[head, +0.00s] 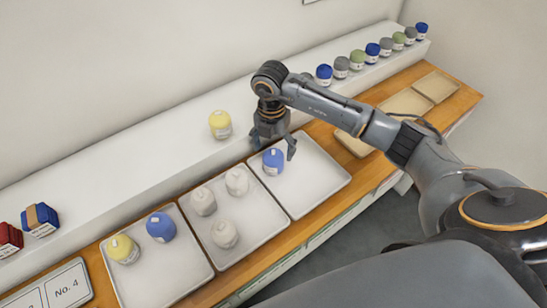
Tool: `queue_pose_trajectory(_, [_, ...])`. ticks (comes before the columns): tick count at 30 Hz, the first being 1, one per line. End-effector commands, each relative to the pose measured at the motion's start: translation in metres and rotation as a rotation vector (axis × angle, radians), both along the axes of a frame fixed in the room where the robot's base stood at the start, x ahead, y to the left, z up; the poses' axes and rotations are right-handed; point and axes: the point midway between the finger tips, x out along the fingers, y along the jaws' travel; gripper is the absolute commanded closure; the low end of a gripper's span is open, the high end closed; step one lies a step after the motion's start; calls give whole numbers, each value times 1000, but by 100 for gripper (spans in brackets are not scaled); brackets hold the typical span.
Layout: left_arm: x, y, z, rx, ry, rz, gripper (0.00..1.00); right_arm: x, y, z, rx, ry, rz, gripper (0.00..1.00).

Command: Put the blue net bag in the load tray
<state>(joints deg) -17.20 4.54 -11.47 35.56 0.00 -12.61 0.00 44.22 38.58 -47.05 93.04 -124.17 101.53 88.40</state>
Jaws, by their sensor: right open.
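A blue net bag (273,161) with a pale label sits upright at the back of the rightmost of three large white trays (318,185). My right gripper (273,146) is open just above and behind this bag, with its fingers pointing down. I cannot tell whether a finger touches the bag. Another blue bag (161,227) stands in the leftmost white tray (165,277), beside a yellow bag (123,249). No label in view tells which tray is the load tray. My left gripper is out of view.
The middle white tray (240,255) holds three white bags. A yellow bag (220,124) stands alone on the white ledge (150,150), with several more bags at its right end. Folded blue (40,219) and red (9,240) bundles lie left. A "No. 4" sign (60,287) lies front left.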

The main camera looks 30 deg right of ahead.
Motion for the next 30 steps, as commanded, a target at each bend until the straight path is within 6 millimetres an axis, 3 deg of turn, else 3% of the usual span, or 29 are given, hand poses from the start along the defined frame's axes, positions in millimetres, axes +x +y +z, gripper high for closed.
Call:
queue_pose_trajectory(6, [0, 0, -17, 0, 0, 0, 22, 2, 1, 46, 0, -5, 1, 21])
queue_pose_trajectory(12, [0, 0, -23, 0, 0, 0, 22, 2, 1, 72, -2, -1, -1, 21])
queue_pose_trajectory(30, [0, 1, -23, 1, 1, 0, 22, 1, 1, 80, -1, 1, 0, 21])
